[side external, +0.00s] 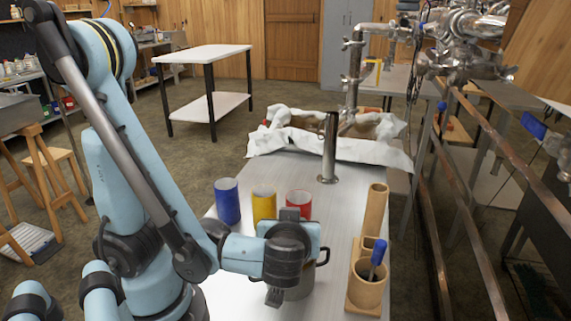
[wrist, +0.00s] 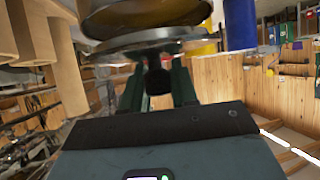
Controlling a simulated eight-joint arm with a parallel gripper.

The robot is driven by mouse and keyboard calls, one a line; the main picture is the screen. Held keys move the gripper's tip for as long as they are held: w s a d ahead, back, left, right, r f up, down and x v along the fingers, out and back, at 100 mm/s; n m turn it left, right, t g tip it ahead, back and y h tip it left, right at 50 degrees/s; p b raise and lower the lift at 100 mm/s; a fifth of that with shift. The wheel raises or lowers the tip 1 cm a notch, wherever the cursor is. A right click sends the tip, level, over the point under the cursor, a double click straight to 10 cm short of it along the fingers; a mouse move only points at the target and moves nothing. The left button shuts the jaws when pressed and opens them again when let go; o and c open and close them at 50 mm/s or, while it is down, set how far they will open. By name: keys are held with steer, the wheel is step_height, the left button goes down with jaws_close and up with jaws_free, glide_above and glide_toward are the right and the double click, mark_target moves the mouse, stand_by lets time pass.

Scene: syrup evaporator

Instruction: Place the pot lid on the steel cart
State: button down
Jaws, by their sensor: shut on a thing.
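My gripper (side external: 274,294) is low over the near part of the steel cart (side external: 290,172) in the side view. In the wrist view my gripper (wrist: 158,82) has its two dark fingers shut on the black knob of the pot lid (wrist: 120,43), a shiny disc with a metal rim. A pot (wrist: 150,14) with a brownish look shows right against or just beyond the lid; I cannot tell if they touch. The lid is hidden there.
Blue (side external: 228,201), yellow (side external: 264,203) and red (side external: 298,204) cups stand behind my gripper. The cart's middle is clear.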

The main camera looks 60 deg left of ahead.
steer(key=shift+f, duration=0.75)
steer(key=c, duration=0.9)
jaws_free()
steer(key=shift+o, duration=0.2)
steer(key=shift+f, duration=0.1)
steer(key=shift+f, duration=0.1)
steer(key=shift+o, duration=0.3)
steer(key=v, duration=0.7)
steer(key=o, duration=0.8)
steer(key=shift+s+d, duration=0.15)
